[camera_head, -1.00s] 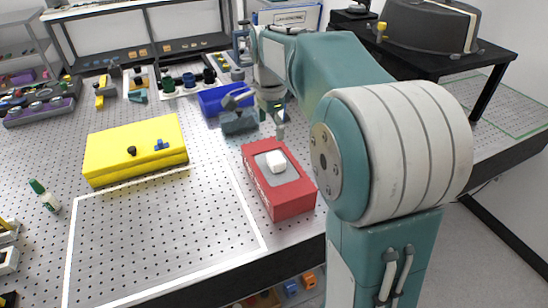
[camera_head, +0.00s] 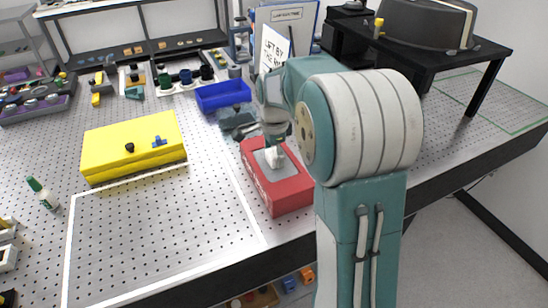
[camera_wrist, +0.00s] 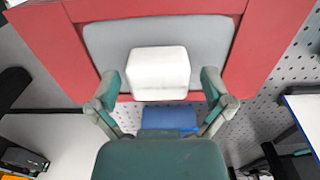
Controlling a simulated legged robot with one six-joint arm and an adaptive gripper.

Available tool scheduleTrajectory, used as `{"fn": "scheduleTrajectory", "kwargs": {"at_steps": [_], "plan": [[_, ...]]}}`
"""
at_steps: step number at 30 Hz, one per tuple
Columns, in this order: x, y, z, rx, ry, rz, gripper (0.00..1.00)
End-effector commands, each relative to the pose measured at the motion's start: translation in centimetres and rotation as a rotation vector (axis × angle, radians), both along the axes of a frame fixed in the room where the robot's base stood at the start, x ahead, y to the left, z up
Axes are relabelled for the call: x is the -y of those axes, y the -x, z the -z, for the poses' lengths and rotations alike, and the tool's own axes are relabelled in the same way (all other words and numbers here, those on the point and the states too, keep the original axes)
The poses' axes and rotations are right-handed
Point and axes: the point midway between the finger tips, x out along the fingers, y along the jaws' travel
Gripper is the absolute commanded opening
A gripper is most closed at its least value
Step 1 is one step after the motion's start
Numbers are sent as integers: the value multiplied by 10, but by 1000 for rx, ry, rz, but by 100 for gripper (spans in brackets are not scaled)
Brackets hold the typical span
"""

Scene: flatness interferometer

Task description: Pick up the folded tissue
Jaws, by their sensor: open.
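The folded tissue (camera_head: 274,158) is a small white block on the grey top of a red box (camera_head: 290,199). In the wrist view the tissue (camera_wrist: 159,73) lies on the grey pad, just ahead of and between my fingertips. My gripper (camera_head: 273,143) is open and points down over the box in the head view. In the wrist view my gripper (camera_wrist: 158,82) has its two fingers spread on either side of the tissue, with gaps between. The head view does not show clearly whether a finger touches the tissue.
A blue tray (camera_head: 224,95) and a dark grey item (camera_head: 236,122) stand just behind the red box. A yellow case (camera_head: 134,146) lies to the left. The white-outlined area (camera_head: 155,226) of the perforated table is clear. A black stand (camera_head: 440,60) rises at the back right.

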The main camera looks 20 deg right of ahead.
Motion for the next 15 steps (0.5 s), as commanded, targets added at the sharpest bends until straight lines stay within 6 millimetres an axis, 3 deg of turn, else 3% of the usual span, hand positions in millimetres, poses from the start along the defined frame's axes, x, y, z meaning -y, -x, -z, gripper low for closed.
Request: {"fn": "scheduleTrajectory", "kwargs": {"at_steps": [8,9,13,15], "plan": [[0,0,3,2,0,0,100],[0,0,3,2,0,0,82],[0,0,3,2,0,0,57],[0,0,3,2,0,0,52]]}}
